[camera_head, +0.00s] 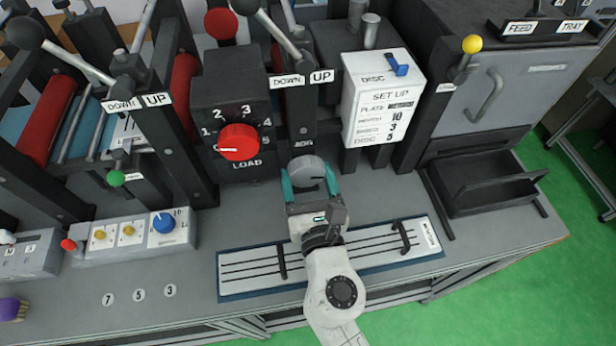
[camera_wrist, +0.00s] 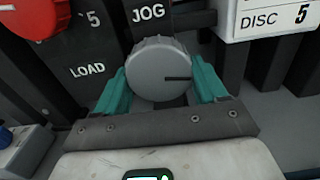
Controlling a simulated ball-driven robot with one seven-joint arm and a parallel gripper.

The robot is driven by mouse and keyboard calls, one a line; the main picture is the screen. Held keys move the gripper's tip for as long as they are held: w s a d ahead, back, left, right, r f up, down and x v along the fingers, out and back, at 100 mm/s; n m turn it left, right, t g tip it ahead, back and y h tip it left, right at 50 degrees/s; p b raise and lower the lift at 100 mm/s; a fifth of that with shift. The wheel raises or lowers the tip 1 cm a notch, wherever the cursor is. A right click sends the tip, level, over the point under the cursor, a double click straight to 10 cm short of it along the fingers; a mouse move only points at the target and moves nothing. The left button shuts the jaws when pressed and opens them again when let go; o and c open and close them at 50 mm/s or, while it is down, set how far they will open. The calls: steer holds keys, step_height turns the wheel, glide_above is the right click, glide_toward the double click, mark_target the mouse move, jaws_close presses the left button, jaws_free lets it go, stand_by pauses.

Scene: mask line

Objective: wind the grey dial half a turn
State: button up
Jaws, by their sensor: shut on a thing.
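The grey dial (camera_head: 307,170) is below the JOG label at the middle of the machine front. It is round with a dark pointer line, which points to the right in the wrist view (camera_wrist: 158,68). My gripper (camera_head: 310,185) has its teal fingers on both sides of the dial, shut on it. In the wrist view the fingers (camera_wrist: 160,90) press against the dial's left and right sides. The dial's lower edge and its mount are partly hidden by my gripper.
A red LOAD dial (camera_head: 238,142) stands close on the left. A white SET UP board (camera_head: 382,100) is at the upper right. A white slotted plate with black handles (camera_head: 380,250) lies beneath my arm. A black open tray (camera_head: 485,180) is at the right.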

steer(key=m+b, duration=0.1)
steer(key=m, duration=0.2)
steer(key=shift+m, duration=0.4)
steer(key=m+b, duration=0.1)
steer(key=m, duration=0.2)
steer(key=shift+a+m+b, duration=0.1)
steer(key=shift+m+b, duration=0.2)
steer(key=m+b, duration=0.1)
steer(key=m, duration=0.3)
steer(key=shift+m+b, duration=0.3)
steer(key=shift+b, duration=0.1)
steer(key=shift+r+m+b, duration=0.1)
steer(key=shift+m+b, duration=0.65)
steer(key=shift+m, duration=1.05)
steer(key=o, duration=1)
steer(key=shift+o, duration=0.2)
steer(key=shift+s, duration=0.1)
